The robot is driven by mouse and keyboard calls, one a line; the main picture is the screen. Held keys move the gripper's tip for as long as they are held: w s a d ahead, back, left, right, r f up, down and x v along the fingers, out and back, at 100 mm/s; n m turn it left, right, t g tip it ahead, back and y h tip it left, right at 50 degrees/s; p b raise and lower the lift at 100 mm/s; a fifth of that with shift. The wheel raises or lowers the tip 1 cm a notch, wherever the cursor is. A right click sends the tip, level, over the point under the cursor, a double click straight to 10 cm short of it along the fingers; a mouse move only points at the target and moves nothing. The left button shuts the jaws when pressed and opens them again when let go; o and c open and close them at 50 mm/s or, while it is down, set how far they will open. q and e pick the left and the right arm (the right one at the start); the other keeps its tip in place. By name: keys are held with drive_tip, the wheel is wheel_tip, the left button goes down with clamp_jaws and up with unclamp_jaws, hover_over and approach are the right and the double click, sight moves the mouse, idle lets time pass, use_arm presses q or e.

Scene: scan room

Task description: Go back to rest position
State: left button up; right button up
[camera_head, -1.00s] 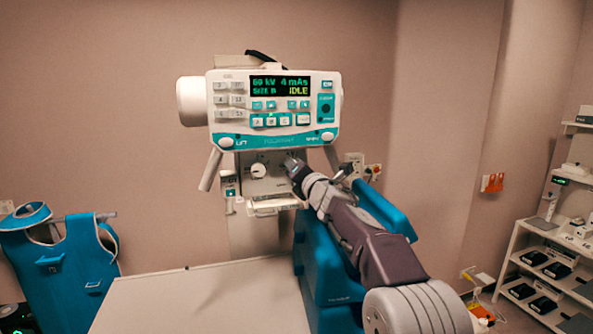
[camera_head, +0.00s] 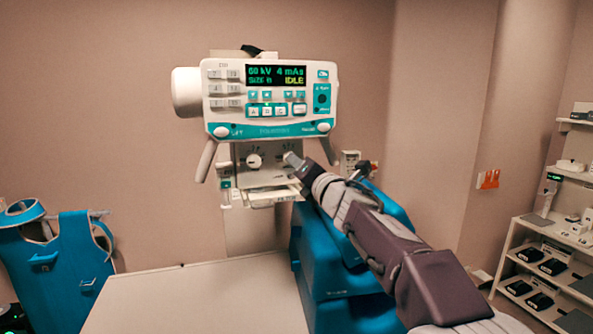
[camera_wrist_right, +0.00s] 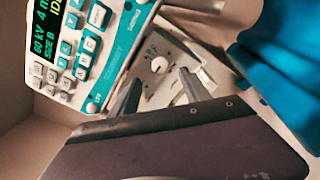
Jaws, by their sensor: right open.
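My right gripper (camera_head: 291,160) is at the end of my right arm, which reaches in from the lower right of the head view. It sits below the control panel (camera_head: 270,97), in front of the lower unit with a white knob (camera_head: 254,161). In the right wrist view my right gripper (camera_wrist_right: 158,92) shows two separated fingers with nothing between them. The white knob (camera_wrist_right: 160,64) shows beyond the fingers, apart from them as far as I can tell. The panel's screen reads 60 kV, 4 mAs, SIZE B, IDLE. My left gripper is not in view.
A pale table (camera_head: 195,300) spans the lower middle. A blue padded unit (camera_head: 325,265) stands close beneath my right arm. A blue apron (camera_head: 55,265) hangs at the left. A shelf rack (camera_head: 545,245) with several devices stands at the right.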

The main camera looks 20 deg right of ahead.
drive_tip(key=shift+s, duration=0.4)
drive_tip(key=shift+f, duration=0.1)
drive_tip(key=s+f+m+g+h, duration=0.1)
drive_tip(key=s+f+m+g, duration=0.25)
drive_tip(key=f, duration=0.65)
drive_tip(key=s+a+f+m+g, duration=0.1)
drive_tip(key=s+f+m+g, duration=0.3)
drive_tip(key=f, duration=0.6)
drive_tip(key=s+f+m+g+h, duration=0.15)
drive_tip(key=f+m, duration=0.35)
drive_tip(key=f, duration=0.6)
drive_tip(key=s+f+m+g, duration=0.4)
drive_tip(key=s+f+m, duration=0.3)
drive_tip(key=s, duration=0.4)
drive_tip(key=s+a+f+m+g+y, duration=0.1)
drive_tip(key=s+f+m+g, duration=0.3)
drive_tip(key=s+f+m, duration=0.4)
drive_tip(key=s+m, duration=0.1)
drive_tip(key=s, duration=0.2)
drive_tip(key=shift+s+a, duration=0.2)
drive_tip(key=shift+a, duration=0.1)
